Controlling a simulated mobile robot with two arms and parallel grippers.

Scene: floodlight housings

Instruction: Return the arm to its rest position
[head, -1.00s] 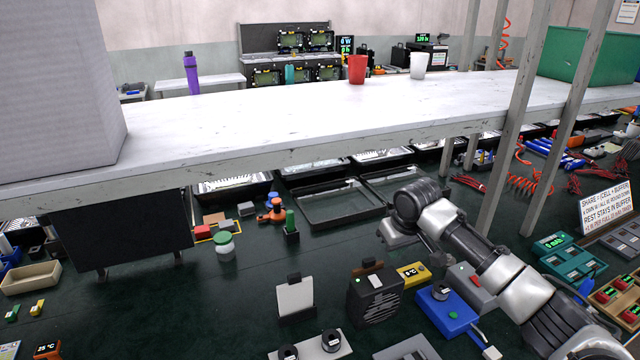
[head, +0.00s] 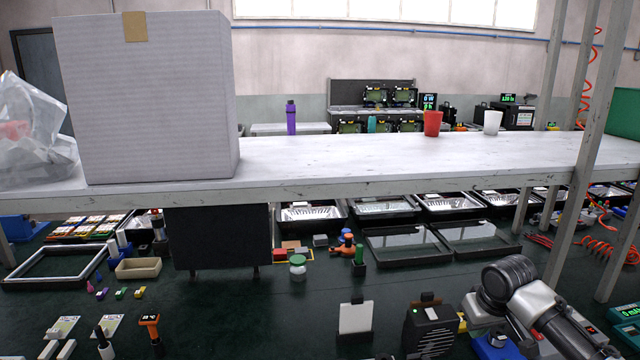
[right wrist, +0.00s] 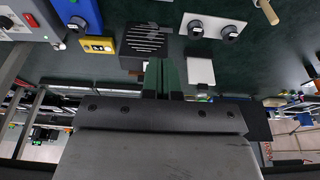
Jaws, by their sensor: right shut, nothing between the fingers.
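My right arm comes in from the lower right of the head view, with its silver and dark links over the right part of the dark green bench. Its gripper is mostly hidden there behind the dark wrist. In the right wrist view the gripper (right wrist: 163,78) points over the bench with its two narrow fingers together and nothing between them. A black vented box (right wrist: 146,40) and a white card on a stand (right wrist: 200,70) lie beyond the fingertips. My left arm and gripper are not in view.
A white shelf (head: 400,160) spans the bench, carrying a large pale box (head: 145,100), a red cup (head: 432,122) and a white cup (head: 492,122). Its grey posts (head: 575,150) stand close to my right arm. Bare bench shows left of the white card (head: 356,318).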

